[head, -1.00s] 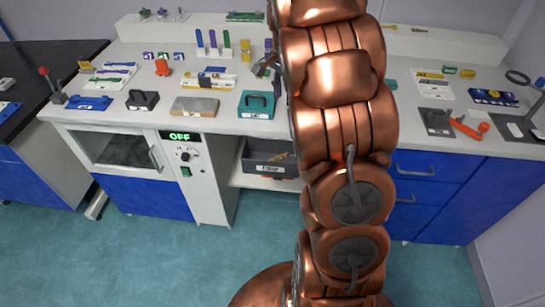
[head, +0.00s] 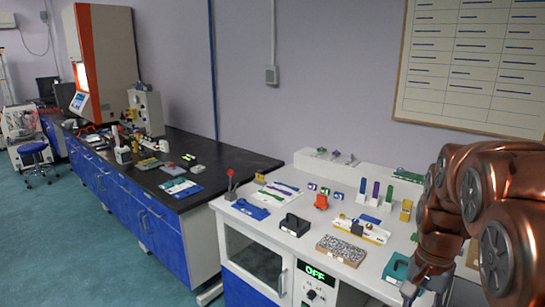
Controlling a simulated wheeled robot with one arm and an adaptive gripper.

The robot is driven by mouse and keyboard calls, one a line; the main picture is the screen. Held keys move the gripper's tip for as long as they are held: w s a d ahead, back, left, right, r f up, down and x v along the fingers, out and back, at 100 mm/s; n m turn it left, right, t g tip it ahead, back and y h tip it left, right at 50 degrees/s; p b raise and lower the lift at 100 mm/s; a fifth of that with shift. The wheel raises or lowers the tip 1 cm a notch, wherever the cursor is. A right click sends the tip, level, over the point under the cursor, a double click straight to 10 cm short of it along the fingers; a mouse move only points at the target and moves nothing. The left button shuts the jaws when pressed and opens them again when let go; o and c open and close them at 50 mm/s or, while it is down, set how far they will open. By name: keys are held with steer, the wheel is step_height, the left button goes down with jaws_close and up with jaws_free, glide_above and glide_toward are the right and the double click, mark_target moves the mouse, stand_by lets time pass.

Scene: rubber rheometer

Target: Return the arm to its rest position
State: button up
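My copper-coloured arm fills the right side of the head view, folded over the right part of the white bench (head: 270,236). A small grey part at its lower end, apparently my gripper (head: 411,291), shows beside a teal box (head: 396,268). It is too small and partly cut off by the arm to tell whether the fingers are open or shut. I see nothing clearly held in it.
The white bench carries a black box (head: 295,225), a speckled block (head: 341,250), a blue tray (head: 251,209) and coloured upright pieces (head: 375,194). A black-topped bench (head: 225,165) stands left, with an orange-and-white machine (head: 105,60) behind.

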steer(key=s+a+f+n, duration=0.1)
steer(key=s+a+n, duration=0.2)
steer(key=s, duration=0.4)
steer(key=s+a+f+n, duration=0.1)
steer(key=s+a+n, duration=0.2)
steer(key=s, duration=0.3)
steer(key=s+a+f+n+g, duration=0.1)
steer(key=s+a+n, duration=0.2)
steer(key=s+a, duration=0.2)
steer(key=shift+s+f+n, duration=0.4)
steer(key=shift+s, duration=0.9)
steer(key=shift+a, duration=0.1)
